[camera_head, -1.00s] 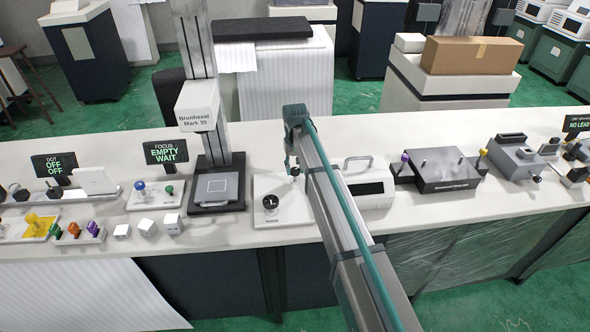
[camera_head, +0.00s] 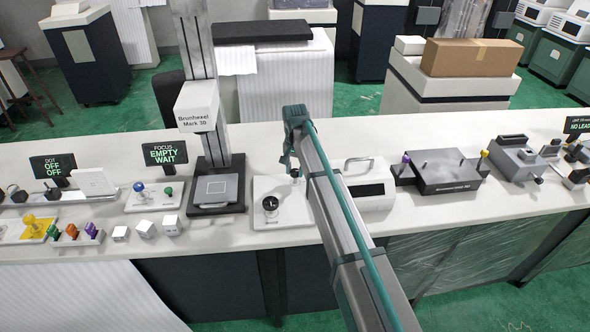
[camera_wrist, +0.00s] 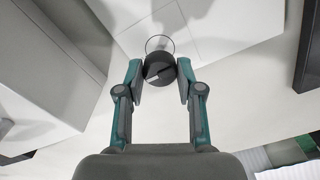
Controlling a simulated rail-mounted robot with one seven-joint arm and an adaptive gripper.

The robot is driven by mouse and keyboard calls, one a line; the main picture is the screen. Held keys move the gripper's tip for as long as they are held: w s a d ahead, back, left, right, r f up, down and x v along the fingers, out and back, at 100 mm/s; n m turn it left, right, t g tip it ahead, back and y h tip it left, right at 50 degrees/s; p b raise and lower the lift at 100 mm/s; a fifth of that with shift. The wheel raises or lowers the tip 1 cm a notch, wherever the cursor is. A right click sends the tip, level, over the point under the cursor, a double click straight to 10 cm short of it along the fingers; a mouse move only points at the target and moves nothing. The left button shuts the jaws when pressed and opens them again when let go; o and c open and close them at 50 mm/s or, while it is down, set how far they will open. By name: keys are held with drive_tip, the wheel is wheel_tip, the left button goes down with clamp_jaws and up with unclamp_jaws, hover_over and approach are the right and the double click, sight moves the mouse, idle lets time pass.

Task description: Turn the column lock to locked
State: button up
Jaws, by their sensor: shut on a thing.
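My gripper (camera_wrist: 160,75) is shut on a dark round knob (camera_wrist: 158,66), with one fingertip on each side of it. A light mark shows on the knob's face, and a thin ring shows beside it in the wrist view. In the head view my arm reaches over the bench, and the wrist (camera_head: 296,118) hangs down at the back of a white plate (camera_head: 292,216). The fingers are mostly hidden there. A dark round dial (camera_head: 270,204) sits on the front part of this plate. I cannot read a lock label or state.
Left of the plate stands a column device with a black base (camera_head: 204,209). Right of it is a white box with a handle (camera_head: 372,190). Several small white cubes (camera_head: 145,229) lie at the bench's front left. The display sign (camera_head: 164,153) reads EMPTY WAIT.

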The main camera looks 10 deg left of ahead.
sight(295, 171)
idle(0.3)
drive_tip(key=o, duration=1.1)
drive_tip(key=shift+o, duration=0.2)
wheel_tip(295, 171, up, 12)
